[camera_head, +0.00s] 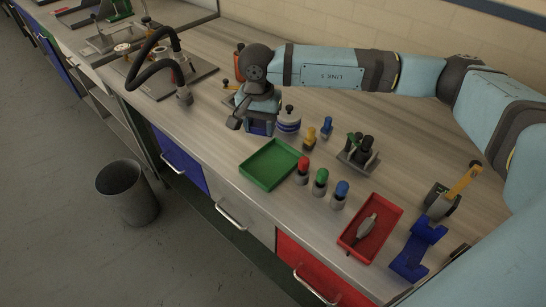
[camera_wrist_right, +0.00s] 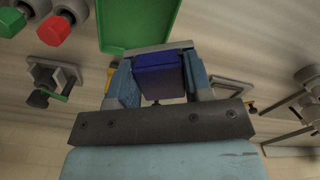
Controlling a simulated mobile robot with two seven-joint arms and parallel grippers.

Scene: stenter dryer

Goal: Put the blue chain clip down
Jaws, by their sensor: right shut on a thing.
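The blue chain clip (camera_head: 261,127) is a dark blue block, partly hidden by my right gripper (camera_head: 254,115) in the head view. In the right wrist view the clip (camera_wrist_right: 160,72) sits between the two fingers of the right gripper (camera_wrist_right: 159,80), which is shut on it. I cannot tell whether the clip touches the worktop. The green tray (camera_head: 270,165) lies just in front of it, empty in the head view. My left gripper is not in view.
Red, green and blue-topped knobs (camera_head: 320,183) stand right of the green tray. A red tray (camera_head: 352,252) holds a grey part. A black bent hose (camera_head: 155,60) stands left.

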